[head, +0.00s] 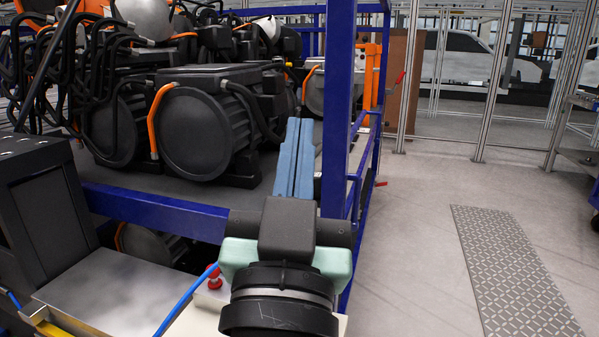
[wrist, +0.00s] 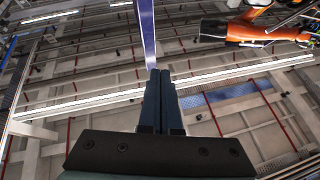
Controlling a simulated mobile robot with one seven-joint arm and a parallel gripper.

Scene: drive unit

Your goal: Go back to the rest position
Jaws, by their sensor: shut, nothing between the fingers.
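My gripper (head: 294,158) has blue-grey fingers and points up and away from me in the middle of the head view. Its two fingers lie together with nothing between them. It stands in front of the blue rack (head: 340,110), close to the rack's right front post; I cannot tell whether it touches. In the wrist view the closed fingers of my gripper (wrist: 160,90) point up toward the ceiling, with a blue post (wrist: 147,30) beyond their tips.
The rack holds several black drive units (head: 195,130) with orange and black hoses. A patterned metal strip (head: 515,270) lies on the open grey floor at right. Metal frame posts (head: 490,80) stand behind. In the wrist view, an orange part (wrist: 250,27) shows at upper right.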

